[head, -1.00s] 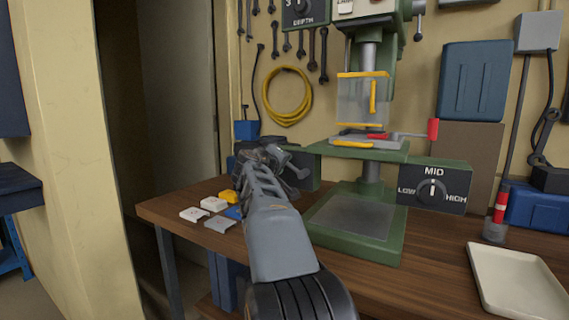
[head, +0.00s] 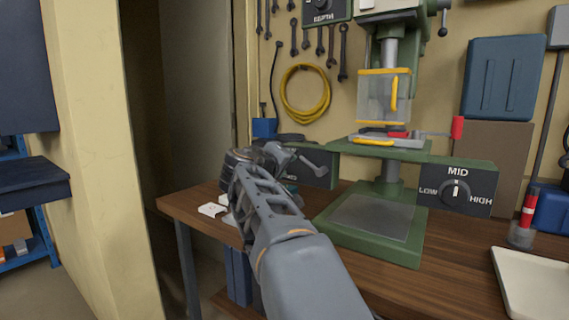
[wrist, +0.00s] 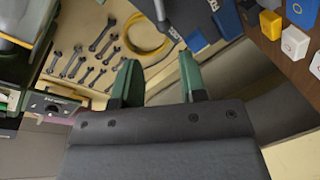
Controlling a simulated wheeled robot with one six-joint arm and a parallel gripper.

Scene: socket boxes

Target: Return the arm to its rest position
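My arm reaches from the bottom of the head view toward the left end of the workbench (head: 400,284), in front of the drill press. Its fingers cannot be made out in the head view. In the wrist view my gripper (wrist: 160,82) shows two green fingers standing apart with nothing between them. The wrist is tilted, so the wall shows beyond the fingers.
The green drill press (head: 374,218) stands close to the right of my arm. White pieces (head: 212,210) lie left of it; a yellow box (wrist: 271,25) and blue box (wrist: 300,12) show in the wrist view. A pale tray (head: 535,283) is at right.

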